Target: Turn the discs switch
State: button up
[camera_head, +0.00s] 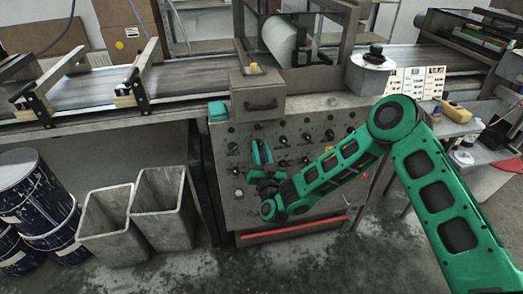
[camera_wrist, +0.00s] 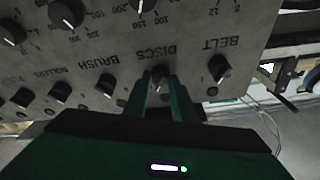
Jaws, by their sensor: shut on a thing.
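The grey control panel (camera_head: 335,178) is in the middle of the head view, below the conveyor. In the wrist view it appears upside down, with DISCS, BELT and BRUSH lettering. The discs switch (camera_wrist: 160,74) is a small dark knob beside the DISCS label, partly hidden by my fingers. My gripper (camera_wrist: 159,88) has one green finger on each side of this knob and is shut on it. In the head view my gripper (camera_head: 262,152) reaches the left part of the panel; the knob itself cannot be made out there.
The belt switch (camera_wrist: 219,68) and the brush switch (camera_wrist: 107,84) sit close on either side of my fingers. Larger dials line the panel beyond. Two grey bins (camera_head: 161,210) and blue-black drums (camera_head: 38,195) stand on the floor left of the panel. A red bar (camera_head: 292,230) runs along its bottom.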

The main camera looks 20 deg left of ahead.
jog(key=shift+f, duration=0.15)
jog(key=o, duration=1.1)
jog(key=shift+c, duration=0.2)
jog(key=shift+s, duration=0.1)
jog(key=v, duration=1)
jog(key=shift+s+d, duration=0.2)
jog(key=shift+d, duration=0.05)
